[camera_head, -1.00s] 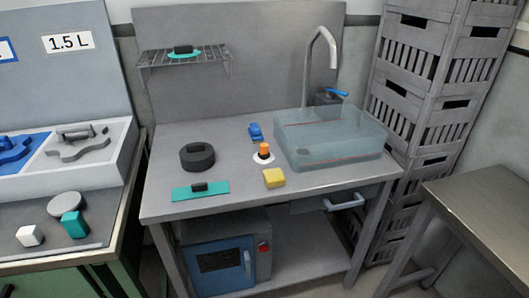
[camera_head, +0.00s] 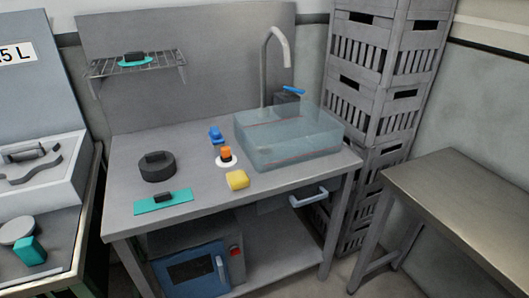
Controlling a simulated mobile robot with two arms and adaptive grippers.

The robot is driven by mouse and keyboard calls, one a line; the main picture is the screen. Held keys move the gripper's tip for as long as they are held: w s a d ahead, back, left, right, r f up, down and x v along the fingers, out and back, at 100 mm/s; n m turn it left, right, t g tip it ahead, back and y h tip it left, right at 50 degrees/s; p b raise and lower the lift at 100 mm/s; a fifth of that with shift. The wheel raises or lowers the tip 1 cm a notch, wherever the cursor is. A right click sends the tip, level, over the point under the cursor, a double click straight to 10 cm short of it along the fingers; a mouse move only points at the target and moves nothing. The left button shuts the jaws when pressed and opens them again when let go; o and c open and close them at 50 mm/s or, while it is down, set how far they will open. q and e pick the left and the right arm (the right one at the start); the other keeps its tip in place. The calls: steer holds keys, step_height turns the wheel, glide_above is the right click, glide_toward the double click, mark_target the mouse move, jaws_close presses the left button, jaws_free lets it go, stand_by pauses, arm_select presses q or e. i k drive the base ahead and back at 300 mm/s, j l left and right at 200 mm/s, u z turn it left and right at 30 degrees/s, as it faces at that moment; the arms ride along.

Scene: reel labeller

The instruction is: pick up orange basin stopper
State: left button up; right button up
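The orange basin stopper (camera_head: 226,153) stands upright on a white disc (camera_head: 227,163) on the grey metal worktop. It is left of the clear bluish basin (camera_head: 290,136), just behind a yellow block (camera_head: 237,180) and in front of a blue item (camera_head: 216,135). Neither of my grippers shows in the head view.
A dark round piece (camera_head: 157,166) and a teal plate with a black handle (camera_head: 164,201) lie left on the worktop. A faucet (camera_head: 275,55) rises behind the basin. Stacked grey crates (camera_head: 385,50) stand to the right, beside another metal table (camera_head: 460,190). A wire shelf (camera_head: 136,66) hangs at back left.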

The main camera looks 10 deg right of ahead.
mark_target(226, 156)
steer(key=i, duration=0.85)
steer(key=z, duration=0.05)
